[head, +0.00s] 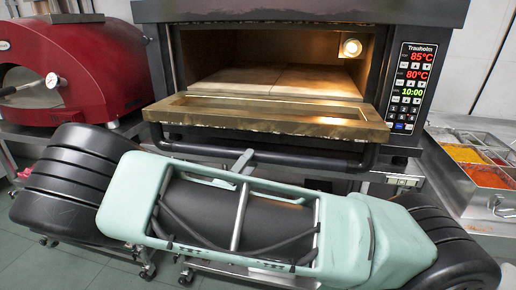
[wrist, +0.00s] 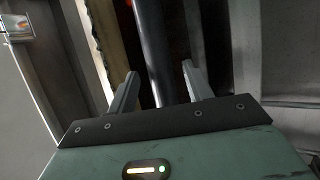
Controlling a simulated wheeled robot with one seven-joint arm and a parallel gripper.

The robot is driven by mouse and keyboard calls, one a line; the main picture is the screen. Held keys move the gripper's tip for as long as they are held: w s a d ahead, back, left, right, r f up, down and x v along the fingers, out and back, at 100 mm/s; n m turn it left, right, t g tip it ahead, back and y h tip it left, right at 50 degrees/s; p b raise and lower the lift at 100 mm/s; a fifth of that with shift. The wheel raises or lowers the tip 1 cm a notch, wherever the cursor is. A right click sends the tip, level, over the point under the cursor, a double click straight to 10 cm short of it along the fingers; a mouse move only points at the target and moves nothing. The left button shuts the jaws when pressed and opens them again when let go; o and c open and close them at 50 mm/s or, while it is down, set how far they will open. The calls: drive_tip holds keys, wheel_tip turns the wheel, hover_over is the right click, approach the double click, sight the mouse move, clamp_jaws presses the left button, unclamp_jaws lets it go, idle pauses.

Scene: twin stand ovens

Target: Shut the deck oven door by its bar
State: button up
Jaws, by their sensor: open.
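The deck oven (head: 290,12) stands in the head view with its door (head: 270,112) lowered open, close to level, and its lit chamber showing. The door's black bar (head: 330,158) runs across below the door's front edge. My gripper (head: 244,160) is at the bar, left of its middle, mostly hidden behind my arm. In the wrist view, my gripper (wrist: 162,85) is open, and the bar (wrist: 152,40) runs between its two fingers. I cannot tell whether either finger touches it.
A red domed oven (head: 82,70) with a thermometer stands at the left. At the right are the lit control panel (head: 409,88) and a steel counter with several food pans (head: 465,154). A steel stand with castors is below.

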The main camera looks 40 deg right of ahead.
drive_tip(key=shift+x, duration=2.5)
clamp_jaws()
drive_tip(key=shift+a+r+p, duration=0.1)
drive_tip(key=shift+p, duration=0.25)
